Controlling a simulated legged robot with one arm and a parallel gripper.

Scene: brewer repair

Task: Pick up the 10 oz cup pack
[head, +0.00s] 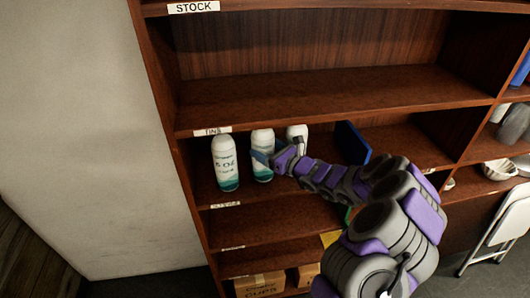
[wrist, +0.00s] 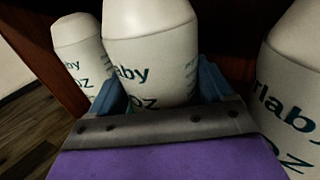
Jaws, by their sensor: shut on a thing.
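Three white cup packs with teal printing stand in a row on the shelf labelled at its edge. The left pack (head: 225,165) stands clear of my arm and its print ends in "oz". The middle pack (head: 262,142) is gripped by my gripper (head: 272,162). In the wrist view my gripper (wrist: 158,100) has a blue finger on each side of this middle pack (wrist: 150,50). Its size number is hidden, so I cannot read which is the 10 oz. The right pack (head: 297,134) is partly hidden by my gripper and shows at the right of the wrist view (wrist: 290,95).
A blue panel-like object (head: 352,143) stands right of the packs. The shelf above (head: 300,98) is empty and close over them. A cardboard box marked "cups" (head: 260,284) sits low down. A folding chair (head: 505,225) stands at the right.

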